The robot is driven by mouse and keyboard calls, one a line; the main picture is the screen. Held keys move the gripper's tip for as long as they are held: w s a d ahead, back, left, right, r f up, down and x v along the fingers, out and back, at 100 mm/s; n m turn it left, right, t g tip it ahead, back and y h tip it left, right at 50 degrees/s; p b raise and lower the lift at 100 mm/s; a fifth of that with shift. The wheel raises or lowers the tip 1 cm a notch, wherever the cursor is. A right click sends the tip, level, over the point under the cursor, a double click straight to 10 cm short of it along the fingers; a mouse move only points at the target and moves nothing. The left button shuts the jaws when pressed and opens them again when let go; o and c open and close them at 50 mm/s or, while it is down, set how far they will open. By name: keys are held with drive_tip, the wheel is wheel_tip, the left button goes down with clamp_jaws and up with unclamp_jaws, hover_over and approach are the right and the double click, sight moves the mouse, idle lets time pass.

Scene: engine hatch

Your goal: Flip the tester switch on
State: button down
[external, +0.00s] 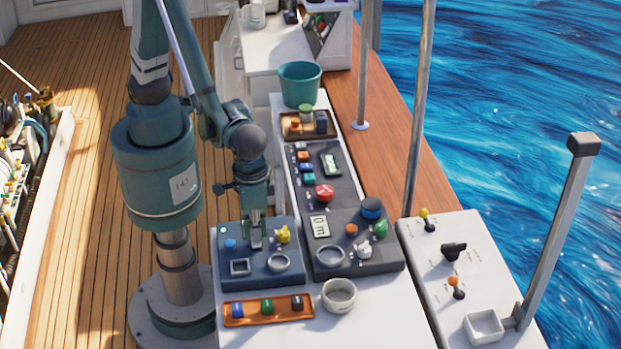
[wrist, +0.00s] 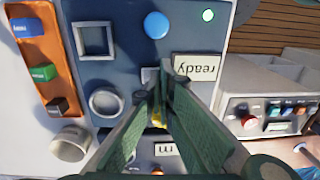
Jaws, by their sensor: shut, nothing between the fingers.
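The dark blue panel (external: 259,282) under my gripper carries a blue button, a square frame, a round ring and a yellow knob (external: 283,235). I take it for the tester; it also fills the middle of the wrist view (wrist: 125,60). A small lamp (wrist: 208,15) on it glows green, and a label (wrist: 197,68) reads "ready". A small grey piece (wrist: 149,75), perhaps the switch, shows at my fingertips; its position is unclear. My gripper (external: 256,243) points down over the panel, shut and empty. Its fingers (wrist: 163,85) partly hide the yellow knob. I cannot tell whether they touch the switch.
A second dark panel (external: 338,268) with knobs and a display stands close on the right. An orange tray (external: 268,319) with several small blocks and a white round cup (external: 339,294) lie in front. A teal bucket (external: 300,84) stands farther back.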

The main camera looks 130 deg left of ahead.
drive_tip(key=shift+s+a+r+p, duration=0.15)
drive_tip(key=shift+r+p, duration=0.4)
drive_tip(key=shift+r, duration=0.6)
drive_tip(key=shift+s+a+r+p, duration=0.1)
drive_tip(key=shift+r+p, duration=0.4)
drive_tip(key=shift+r, duration=0.65)
wheel_tip(320, 180, up, 9)
drive_tip(key=s+a, duration=0.1)
drive_tip(key=shift+r, duration=0.1)
drive_tip(key=shift+a, duration=0.1)
drive_tip(key=s+a+r+m+t+b, duration=0.2)
drive_tip(key=s+a+m+t+b, duration=0.1)
drive_tip(key=s+a, duration=0.4)
drive_tip(key=s+a+r+m+t+b, duration=0.3)
drive_tip(key=s+a+m+t+b, duration=0.1)
drive_tip(key=s+a+m, duration=0.2)
drive_tip(key=shift+s+a+r+t, duration=0.2)
drive_tip(key=shift+s+a+t, duration=0.15)
drive_tip(key=shift+a, duration=0.25)
drive_tip(key=c, duration=3.2)
unclamp_jaws()
